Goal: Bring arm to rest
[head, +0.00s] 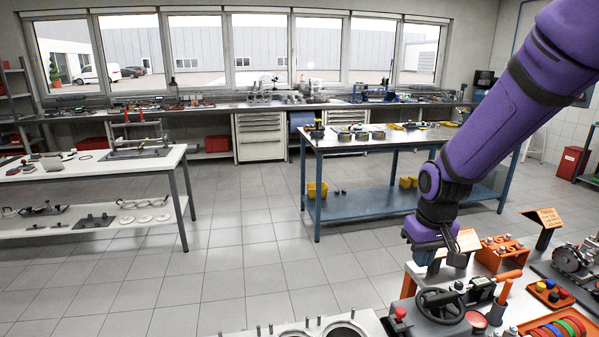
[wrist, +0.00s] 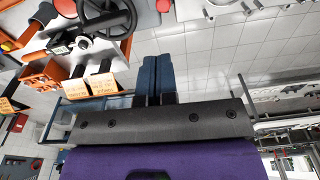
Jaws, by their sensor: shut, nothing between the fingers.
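My purple arm comes in from the upper right of the head view and hangs down over the near right bench. My gripper (head: 427,258) is at its lower end, above the back edge of that bench. In the wrist view my gripper (wrist: 160,62) shows two dark blue fingers pressed side by side, shut with nothing between them. The fingers are apart from the bench things.
The near right bench carries a black handwheel (head: 440,305), an orange rack (head: 501,252) and a tray of coloured rings (head: 560,330). A blue-framed table (head: 360,205) stands behind. A white table (head: 90,168) is at left. The tiled floor between is clear.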

